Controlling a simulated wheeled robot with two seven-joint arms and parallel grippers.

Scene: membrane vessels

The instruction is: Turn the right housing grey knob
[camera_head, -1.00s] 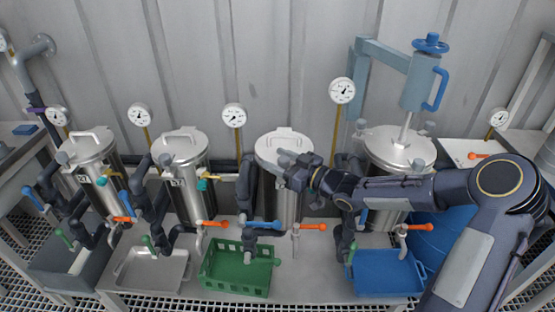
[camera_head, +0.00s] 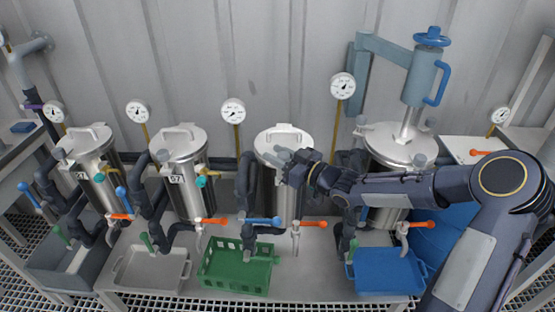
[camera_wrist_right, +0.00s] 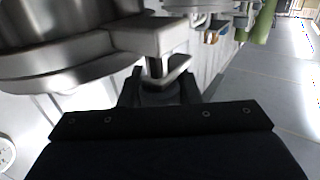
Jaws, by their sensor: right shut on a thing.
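The right housing (camera_head: 292,194) is the third steel vessel from the left, with a flat lid and a bar handle. Its grey knob is at the front left of the lid, largely hidden by my right gripper (camera_head: 284,157). The gripper reaches in from the right and is shut on the knob. In the right wrist view, the fingers (camera_wrist_right: 160,82) meet a metal block beside the round steel lid rim (camera_wrist_right: 60,62); the grip itself is partly hidden. My left gripper is not in view.
Two similar housings (camera_head: 181,180) stand to the left. A larger vessel with a blue handwheel (camera_head: 431,38) is behind my right arm. Orange (camera_head: 313,224) and blue valve levers stick out below. A green crate (camera_head: 232,284) and a blue tray (camera_head: 385,285) stand in front.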

